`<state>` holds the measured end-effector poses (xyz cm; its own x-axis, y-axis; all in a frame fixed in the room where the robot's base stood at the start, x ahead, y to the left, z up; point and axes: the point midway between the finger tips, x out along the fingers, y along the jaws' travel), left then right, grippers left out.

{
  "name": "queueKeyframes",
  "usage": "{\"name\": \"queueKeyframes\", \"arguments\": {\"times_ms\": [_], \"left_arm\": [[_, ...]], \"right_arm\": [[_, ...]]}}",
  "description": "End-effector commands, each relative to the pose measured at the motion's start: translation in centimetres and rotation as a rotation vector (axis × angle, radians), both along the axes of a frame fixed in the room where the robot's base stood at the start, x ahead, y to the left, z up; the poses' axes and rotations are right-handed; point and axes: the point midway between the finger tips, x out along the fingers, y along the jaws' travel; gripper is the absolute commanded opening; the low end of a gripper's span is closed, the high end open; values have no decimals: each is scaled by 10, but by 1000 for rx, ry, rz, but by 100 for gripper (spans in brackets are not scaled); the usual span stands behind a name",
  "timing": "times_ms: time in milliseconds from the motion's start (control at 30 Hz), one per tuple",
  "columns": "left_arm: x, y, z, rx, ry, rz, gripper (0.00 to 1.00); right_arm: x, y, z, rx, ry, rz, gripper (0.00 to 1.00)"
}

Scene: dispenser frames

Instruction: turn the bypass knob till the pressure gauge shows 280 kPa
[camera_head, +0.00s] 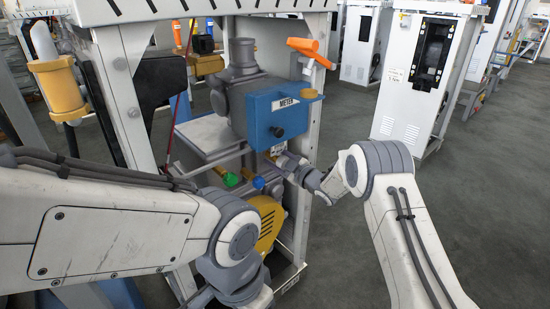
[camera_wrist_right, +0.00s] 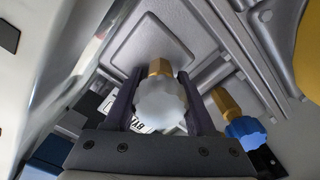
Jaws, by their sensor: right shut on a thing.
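The bypass knob (camera_wrist_right: 160,103) is a pale, lobed knob on a brass stem in the right wrist view. A partly covered label beginning "BYP" shows behind it. My right gripper (camera_wrist_right: 158,108) has one dark finger on each side of the knob and is shut on it. In the head view my right gripper (camera_head: 289,165) reaches the machine below the blue meter box, and the knob cannot be made out there. No pressure gauge dial or reading can be made out in either view. My left arm crosses the lower left, but its fingers are out of view.
A blue knob (camera_wrist_right: 245,132) on a brass stem sits right of the gripper. In the head view, a green knob (camera_head: 230,179), the blue METER box (camera_head: 278,117), an orange handle (camera_head: 309,51) and a frame post are close by. Open floor lies to the right.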

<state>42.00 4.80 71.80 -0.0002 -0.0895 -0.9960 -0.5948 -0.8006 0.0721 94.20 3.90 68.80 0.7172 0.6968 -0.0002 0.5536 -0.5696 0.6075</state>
Motion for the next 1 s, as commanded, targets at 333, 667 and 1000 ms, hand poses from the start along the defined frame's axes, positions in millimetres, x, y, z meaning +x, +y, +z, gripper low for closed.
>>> {"name": "queueKeyframes", "arguments": {"times_ms": [333,667,1000], "left_arm": [[0,0,13,0,0,0,0],[0,0,30,0,0,0,0],[0,0,46,0,0,0,0]], "right_arm": [[0,-1,2,127,125,-1,0],[1,-2,3,346,337,-1,0],[2,-3,3,578,562,-2,0]]}}
